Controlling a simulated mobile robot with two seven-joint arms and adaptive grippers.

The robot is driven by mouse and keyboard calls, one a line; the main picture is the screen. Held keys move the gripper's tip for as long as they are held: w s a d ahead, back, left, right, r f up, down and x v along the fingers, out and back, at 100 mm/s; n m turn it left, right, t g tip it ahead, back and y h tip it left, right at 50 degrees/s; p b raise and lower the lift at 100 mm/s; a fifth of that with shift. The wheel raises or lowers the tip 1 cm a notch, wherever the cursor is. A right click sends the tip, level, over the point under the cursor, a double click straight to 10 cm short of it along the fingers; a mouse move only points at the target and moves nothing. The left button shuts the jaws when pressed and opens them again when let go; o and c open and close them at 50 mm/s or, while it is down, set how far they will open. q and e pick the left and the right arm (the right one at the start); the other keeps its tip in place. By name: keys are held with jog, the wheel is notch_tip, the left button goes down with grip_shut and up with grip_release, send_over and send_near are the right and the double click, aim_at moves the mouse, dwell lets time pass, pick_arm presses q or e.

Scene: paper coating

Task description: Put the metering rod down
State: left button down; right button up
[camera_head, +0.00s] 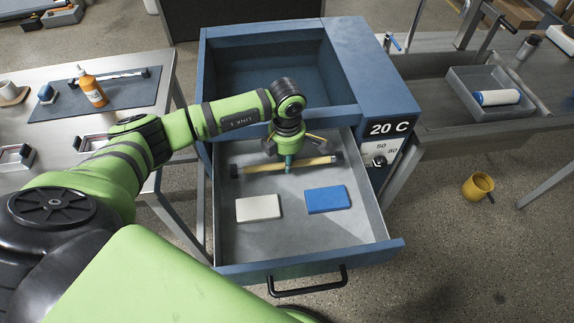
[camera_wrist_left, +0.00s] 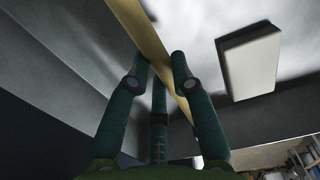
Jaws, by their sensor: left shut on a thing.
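The metering rod is a yellow rod (camera_head: 258,168) with dark ends, lying crosswise inside the open drawer (camera_head: 225,225) in the head view. My left gripper (camera_head: 289,158) points down into the drawer and is shut on the rod near its middle. In the left wrist view the rod (camera_wrist_left: 148,35) runs diagonally between the green fingers (camera_wrist_left: 163,75). I cannot tell whether the rod touches the drawer floor. My right gripper is not in view.
A white block (camera_head: 258,207) and a blue block (camera_head: 327,199) lie on the drawer floor in front of the rod. The blue cabinet (camera_head: 350,60) stands behind, marked 20 C. Benches flank it; the left one holds an orange bottle (camera_head: 92,92), the right one a tray (camera_head: 480,112).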

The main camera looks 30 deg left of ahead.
aim_at(287, 175)
pick_arm(q)
notch_tip(287, 175, down, 3)
jog(key=shift+f+p, duration=0.15)
jog(key=shift+p, duration=0.55)
jog(key=shift+f, duration=0.3)
jog(key=shift+f, duration=0.2)
jog(key=c, duration=1.1)
grip_release()
